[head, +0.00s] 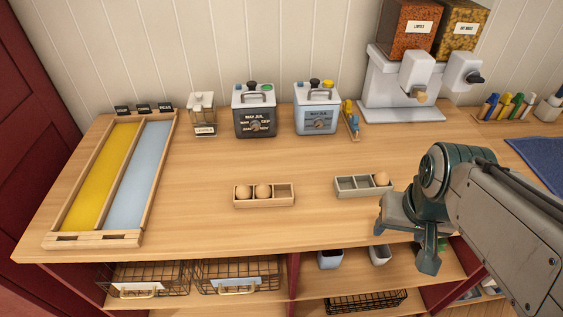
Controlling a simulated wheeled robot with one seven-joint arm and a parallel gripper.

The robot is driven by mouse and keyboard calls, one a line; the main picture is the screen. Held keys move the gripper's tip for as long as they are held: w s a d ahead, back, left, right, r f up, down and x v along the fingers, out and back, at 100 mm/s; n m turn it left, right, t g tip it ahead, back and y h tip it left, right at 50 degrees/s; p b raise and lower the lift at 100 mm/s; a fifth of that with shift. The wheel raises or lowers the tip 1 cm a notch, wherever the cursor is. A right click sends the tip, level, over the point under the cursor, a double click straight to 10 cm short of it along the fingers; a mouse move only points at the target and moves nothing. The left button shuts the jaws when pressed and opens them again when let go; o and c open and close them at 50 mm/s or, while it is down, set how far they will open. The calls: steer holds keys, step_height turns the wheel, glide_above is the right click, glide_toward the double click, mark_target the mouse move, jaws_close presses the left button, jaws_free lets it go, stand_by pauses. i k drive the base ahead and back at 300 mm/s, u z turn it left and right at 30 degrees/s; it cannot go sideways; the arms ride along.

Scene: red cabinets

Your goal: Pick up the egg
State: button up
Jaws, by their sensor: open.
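A light wooden box (264,203) with three compartments stands near the front middle of the counter. One brown egg (243,192) sits in its left compartment and another brown egg (263,191) in its middle one; the right compartment is empty. A grey-lined box (360,194) with three compartments stands to its right. A third brown egg (381,179) sits in that box's right compartment; the other two are empty. My gripper (405,240) is open and empty, pointing down near the counter's front edge, in front of and right of the third egg, apart from it.
Yellow and pale blue trays (92,240) lie at the left. A glass jar (202,115), two metal canisters (254,110) (317,112) and a white dispenser (402,85) stand along the back wall. Wire baskets (237,275) sit on the shelf below.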

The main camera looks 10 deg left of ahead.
mark_target(381, 178)
steer(key=u, duration=2.1)
steer(key=k, duration=1.35)
steer(key=z, duration=1.7)
steer(key=i, duration=1)
